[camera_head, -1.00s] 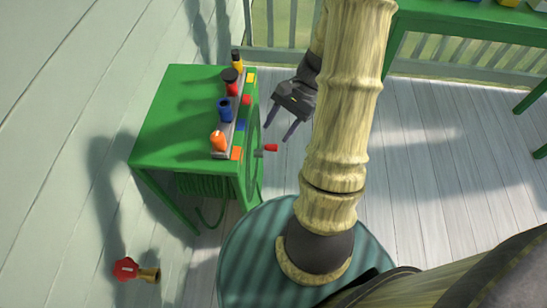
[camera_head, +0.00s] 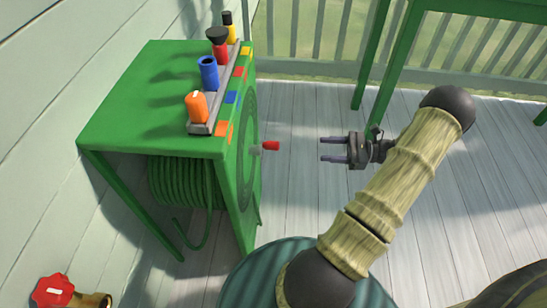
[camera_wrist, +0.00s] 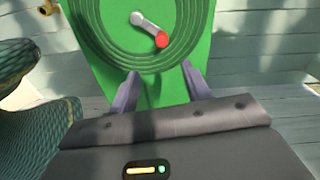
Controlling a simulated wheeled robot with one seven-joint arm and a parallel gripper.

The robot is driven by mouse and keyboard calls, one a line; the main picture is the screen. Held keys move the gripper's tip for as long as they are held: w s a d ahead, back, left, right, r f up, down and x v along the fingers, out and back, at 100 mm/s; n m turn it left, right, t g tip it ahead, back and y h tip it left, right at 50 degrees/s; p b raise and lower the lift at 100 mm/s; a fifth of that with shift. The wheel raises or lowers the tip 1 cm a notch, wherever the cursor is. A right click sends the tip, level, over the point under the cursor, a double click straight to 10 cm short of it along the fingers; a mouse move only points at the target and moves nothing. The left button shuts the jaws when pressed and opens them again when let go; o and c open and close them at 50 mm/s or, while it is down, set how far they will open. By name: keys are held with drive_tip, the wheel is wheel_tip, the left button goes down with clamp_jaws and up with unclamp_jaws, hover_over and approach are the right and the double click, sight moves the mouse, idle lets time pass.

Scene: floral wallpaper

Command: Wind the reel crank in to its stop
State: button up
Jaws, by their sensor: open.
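The reel crank has a red knob (camera_head: 271,146) that sticks out from the side of the green reel cabinet (camera_head: 135,95). In the wrist view the grey crank arm (camera_wrist: 145,22) runs from the hub down and right to the red knob (camera_wrist: 162,40), in front of a green spiral disc (camera_wrist: 100,30). My gripper (camera_head: 332,150) is open and empty, to the right of the knob at about its height, fingers pointing at it with a gap between. In the wrist view my fingertips (camera_wrist: 160,80) show below the knob. A green hose (camera_head: 185,182) hangs coiled under the cabinet top.
Orange, blue, red and yellow nozzles stand in a grey rack (camera_head: 200,128) along the cabinet's top edge. A red-handled brass tap (camera_head: 52,291) is on the wall at lower left. A green table (camera_head: 490,8) stands at upper right. The floor (camera_head: 310,200) between cabinet and gripper is clear.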

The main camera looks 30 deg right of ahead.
sight(273, 146)
drive_tip(key=shift+s+d+f, duration=0.1)
drive_tip(key=shift+d+f, duration=0.05)
drive_tip(key=shift+d, duration=0.1)
drive_tip(key=b+x, duration=0.7)
drive_tip(key=x, duration=0.9)
drive_tip(key=shift+w+a+b, duration=0.1)
drive_tip(key=shift+w+b, duration=0.2)
drive_tip(key=shift+w+a, duration=0.3)
drive_tip(key=shift+a, duration=0.1)
clamp_jaws()
